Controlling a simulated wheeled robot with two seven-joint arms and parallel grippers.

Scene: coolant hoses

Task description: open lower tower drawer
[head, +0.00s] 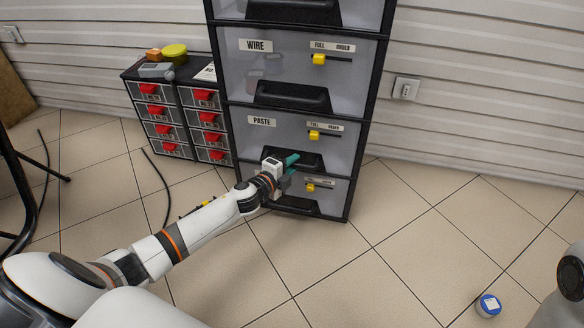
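The dark-framed drawer tower (356,150) stands against the wall, with grey drawer fronts and dark recessed handles. Its lowest drawer (335,192) looks closed, with a yellow slider (310,187); its label is partly hidden by my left gripper. The drawer above it, labelled PASTE (262,121), also looks closed. My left gripper (290,172) is in front of the tower, overlapping the PASTE handle and the top of the lowest drawer. Its teal fingers look apart with nothing seen between them. Contact with the tower cannot be told. My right gripper is out of view.
A round blue-and-white container (488,305) is on the floor at lower right. The tiled floor before the tower is mostly clear. Black cables lie at left.

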